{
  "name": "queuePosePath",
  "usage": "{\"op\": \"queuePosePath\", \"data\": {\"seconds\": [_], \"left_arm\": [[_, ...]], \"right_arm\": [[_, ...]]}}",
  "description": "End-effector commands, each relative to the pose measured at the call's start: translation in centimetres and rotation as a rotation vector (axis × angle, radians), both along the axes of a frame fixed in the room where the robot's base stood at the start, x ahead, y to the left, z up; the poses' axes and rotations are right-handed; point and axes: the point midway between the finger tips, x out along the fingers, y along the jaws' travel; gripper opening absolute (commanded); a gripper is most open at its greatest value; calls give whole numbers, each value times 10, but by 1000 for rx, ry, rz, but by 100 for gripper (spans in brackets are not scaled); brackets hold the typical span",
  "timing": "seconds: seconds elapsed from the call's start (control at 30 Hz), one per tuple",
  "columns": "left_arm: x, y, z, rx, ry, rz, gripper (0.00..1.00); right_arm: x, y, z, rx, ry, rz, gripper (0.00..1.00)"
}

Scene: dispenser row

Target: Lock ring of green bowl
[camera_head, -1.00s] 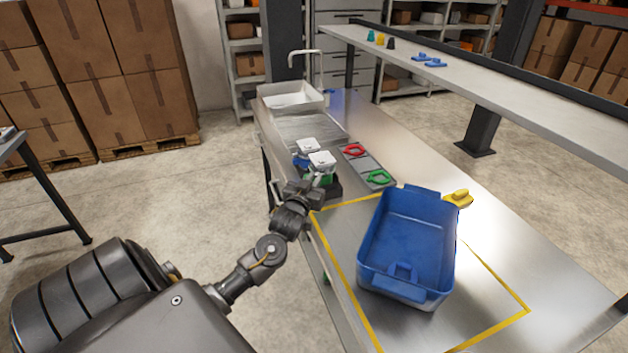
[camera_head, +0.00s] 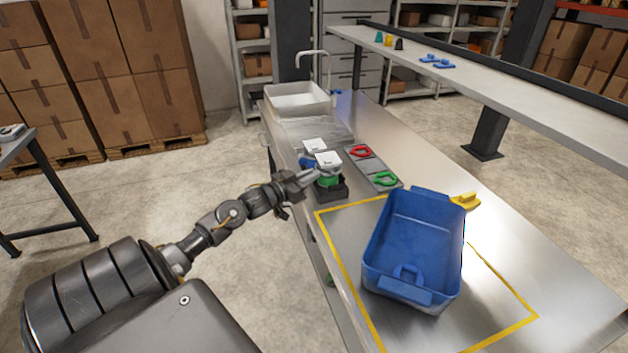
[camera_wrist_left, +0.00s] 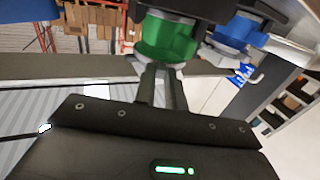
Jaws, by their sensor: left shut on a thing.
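The green bowl (camera_head: 327,181) sits under a square white top (camera_head: 328,158) on a black base (camera_head: 330,193), at the near end of the dispenser row. My left gripper (camera_head: 313,175) reaches it from the left, its fingertips at the height between white top and bowl. In the left wrist view the green bowl (camera_wrist_left: 167,40) shows large, with pale rims and the shut fingers (camera_wrist_left: 158,75) right against it. They are shut on a small part there, seemingly the lock ring's; the fingers hide it. My right gripper is not in view.
A blue-bowl dispenser (camera_head: 308,160) stands just behind. A grey tray (camera_head: 373,167) with red (camera_head: 360,151) and green (camera_head: 384,178) pieces lies to the right. A blue bin (camera_head: 412,292) stands in the yellow outline; a yellow piece (camera_head: 465,201) lies beside it.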

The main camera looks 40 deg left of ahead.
Motion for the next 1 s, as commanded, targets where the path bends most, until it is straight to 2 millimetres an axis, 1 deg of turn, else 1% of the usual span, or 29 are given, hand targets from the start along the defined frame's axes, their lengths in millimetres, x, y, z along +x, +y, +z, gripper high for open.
{"op": "queuePosePath", "data": {"seconds": [0.03, 0.1, 0.4, 0.6, 1.0], "left_arm": [[1, 5, -2, 4, 0, -30, 0], [1, 8, -2, 4, -1, -76, 0], [4, 17, -2, 1, -1, -210, 0], [5, 19, 0, 0, -2, -245, 0], [4, 19, 0, 0, -2, -250, 0]], "right_arm": [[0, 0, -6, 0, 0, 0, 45], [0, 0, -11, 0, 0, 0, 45], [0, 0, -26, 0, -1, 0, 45], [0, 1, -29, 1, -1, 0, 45], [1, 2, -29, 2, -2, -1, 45]]}}
